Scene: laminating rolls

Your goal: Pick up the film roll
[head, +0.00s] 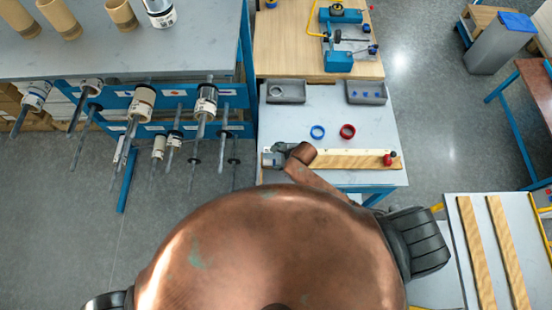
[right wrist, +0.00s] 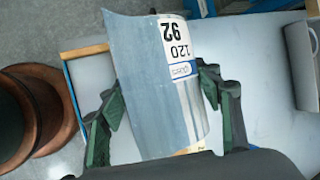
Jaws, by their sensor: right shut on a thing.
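The film roll (right wrist: 150,85) is a pale grey-blue, slightly see-through cylinder with a white label reading "120 92". In the right wrist view it lies between the green-padded fingers of my right gripper (right wrist: 165,115), which is shut on it. In the head view my right gripper (head: 284,152) is over the left end of the small grey table, with a small pale part of the roll (head: 269,160) showing beside it. The rest of the roll is hidden there by my gripper and arm. My left gripper is not in view.
The small table (head: 300,112) bears a wooden strip with a scale (head: 355,160), a red knob (head: 388,158), a blue ring (head: 317,131), a red ring (head: 347,131) and grey holders (head: 285,91) (head: 366,92). Several rolls hang on rods on the blue rack (head: 175,98) at left.

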